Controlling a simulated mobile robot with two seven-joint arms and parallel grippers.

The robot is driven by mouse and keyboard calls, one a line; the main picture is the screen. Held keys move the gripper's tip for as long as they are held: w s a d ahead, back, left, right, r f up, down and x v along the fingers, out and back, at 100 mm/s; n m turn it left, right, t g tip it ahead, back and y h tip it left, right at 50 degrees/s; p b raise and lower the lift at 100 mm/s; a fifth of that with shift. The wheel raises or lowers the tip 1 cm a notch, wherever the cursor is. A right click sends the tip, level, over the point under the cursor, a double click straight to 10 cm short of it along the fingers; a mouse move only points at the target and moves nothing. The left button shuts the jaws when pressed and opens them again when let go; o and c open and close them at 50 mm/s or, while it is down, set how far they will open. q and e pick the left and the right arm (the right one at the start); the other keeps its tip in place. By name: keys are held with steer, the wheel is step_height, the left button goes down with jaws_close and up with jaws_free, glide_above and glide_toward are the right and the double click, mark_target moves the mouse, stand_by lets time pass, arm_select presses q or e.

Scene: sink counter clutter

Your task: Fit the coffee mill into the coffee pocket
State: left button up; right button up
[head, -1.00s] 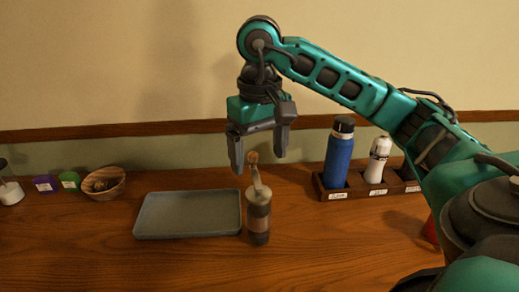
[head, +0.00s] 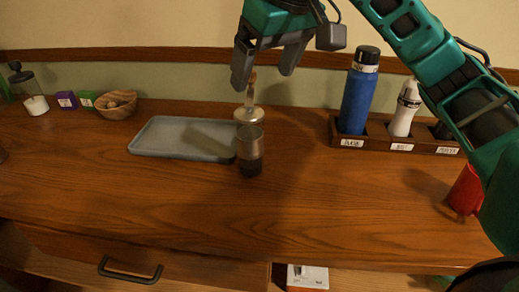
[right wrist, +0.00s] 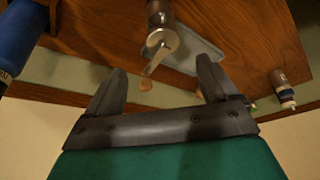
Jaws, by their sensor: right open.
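The coffee mill (head: 250,150) stands upright on the counter, a grey-brown cylinder with a metal lid and a crank with a wooden knob. It also shows in the right wrist view (right wrist: 161,35). My right gripper (head: 266,70) is open and empty, its fingers over and around the height of the crank knob; I cannot tell if they touch it. In the right wrist view the gripper (right wrist: 160,78) has nothing between its fingers. A dark wooden rack (head: 375,146) has labelled pockets; the rightmost, partly hidden by my arm, looks empty. Its label is too small to read surely. My left gripper is out of view.
A blue flask (head: 358,95) and a white bottle (head: 404,110) stand in the rack's other two pockets. A grey tray (head: 165,148) lies just left of the mill. A red cup (head: 465,190) is at right. The front counter is clear; a drawer handle (head: 130,275) is below.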

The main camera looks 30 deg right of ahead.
mark_target(250, 107)
steer(key=x, duration=0.4)
steer(key=b+x, duration=0.1)
steer(key=x, duration=0.7)
steer(key=shift+s+a+f, duration=0.1)
steer(key=shift+a, duration=0.2)
steer(key=shift+c, duration=0.3)
jaws_close()
